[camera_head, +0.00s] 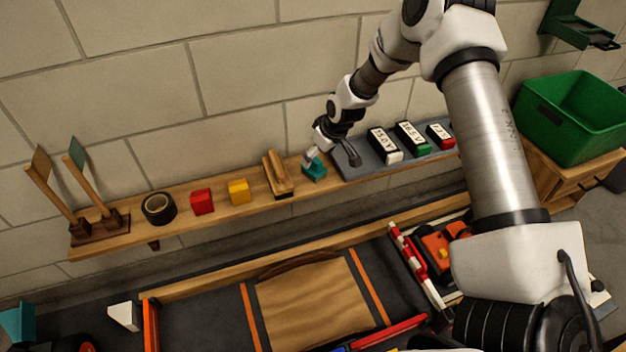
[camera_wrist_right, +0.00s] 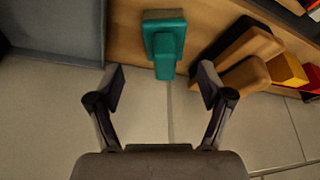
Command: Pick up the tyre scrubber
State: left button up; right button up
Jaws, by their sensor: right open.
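The tyre scrubber, which I take to be the teal block with a raised grip (camera_head: 316,171), sits on the wooden wall shelf. In the right wrist view the teal scrubber (camera_wrist_right: 165,40) lies ahead of the fingers, roughly centred between them, its grip pointing toward me. My right gripper (camera_head: 332,152) is just above and beside it at the shelf. In the right wrist view my right gripper (camera_wrist_right: 162,90) is open, with nothing between its fingers. My left gripper is not in view.
A wooden brush-like block (camera_head: 278,174) stands close to the left of the scrubber. Farther left are a yellow block (camera_head: 239,191), a red block (camera_head: 202,201) and black tape (camera_head: 158,208). A grey mat with labelled battery packs (camera_head: 384,145) is right. The wall (camera_head: 240,80) is behind.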

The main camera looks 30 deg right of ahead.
aim_at(312, 165)
jog(key=b+x, duration=0.1)
jog(key=x, duration=0.1)
jog(key=b+x, duration=0.1)
jog(key=b, duration=0.1)
jog(key=b+x, duration=0.1)
jog(key=x, duration=0.1)
jog(key=shift+a+f, duration=0.3)
jog(key=shift+f, duration=0.05)
jog(key=shift+w+f, duration=0.1)
jog(key=shift+r, duration=0.25)
jog(key=c, duration=1.4)
notch_tip(312, 165, up, 10)
jog(key=p, duration=0.5)
